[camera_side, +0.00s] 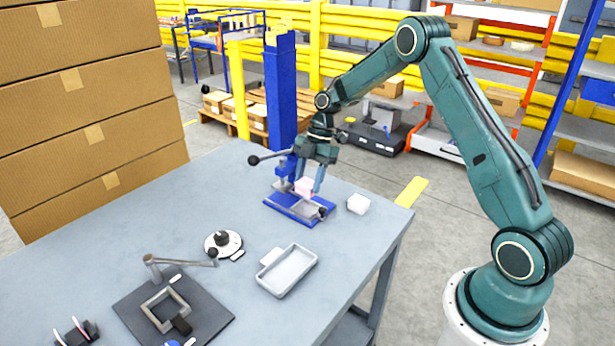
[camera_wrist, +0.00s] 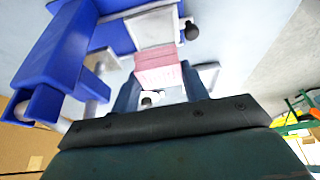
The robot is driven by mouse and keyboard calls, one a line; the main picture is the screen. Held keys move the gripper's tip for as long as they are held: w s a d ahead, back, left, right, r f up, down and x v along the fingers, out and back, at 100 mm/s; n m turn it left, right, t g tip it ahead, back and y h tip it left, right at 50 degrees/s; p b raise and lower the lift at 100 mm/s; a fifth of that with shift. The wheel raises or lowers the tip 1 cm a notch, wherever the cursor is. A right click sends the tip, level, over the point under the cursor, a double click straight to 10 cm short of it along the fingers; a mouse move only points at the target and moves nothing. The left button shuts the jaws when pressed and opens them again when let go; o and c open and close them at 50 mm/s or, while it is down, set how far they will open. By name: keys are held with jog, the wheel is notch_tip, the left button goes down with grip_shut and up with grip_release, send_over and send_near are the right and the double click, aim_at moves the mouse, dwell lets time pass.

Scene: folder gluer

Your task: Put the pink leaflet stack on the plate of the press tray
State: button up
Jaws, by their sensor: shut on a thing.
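The pink leaflet stack (camera_side: 304,185) is between the fingers of my gripper (camera_side: 308,188), which is shut on it. In the wrist view the pink stack (camera_wrist: 157,68) shows between the two fingers (camera_wrist: 158,88), next to the pale plate (camera_wrist: 157,29). The press tray (camera_side: 298,209) is blue with a grey plate (camera_side: 312,210) and a dark knob at its front right corner. The stack is over the back part of the tray in the side view. I cannot tell whether it touches the plate.
The blue press (camera_side: 287,168) with its black-knobbed lever rises close behind and left of my gripper. A white block (camera_side: 358,203) lies right of the tray. A grey-white open tray (camera_side: 287,270), a round white fixture (camera_side: 223,243) and a dark framed board (camera_side: 173,310) are nearer the front.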

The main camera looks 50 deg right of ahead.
jog(key=shift+f, duration=2.85)
jog(key=o, duration=1)
jog(key=shift+o, duration=0.2)
jog(key=shift+s, duration=0.1)
jog(key=shift+r, duration=5.05)
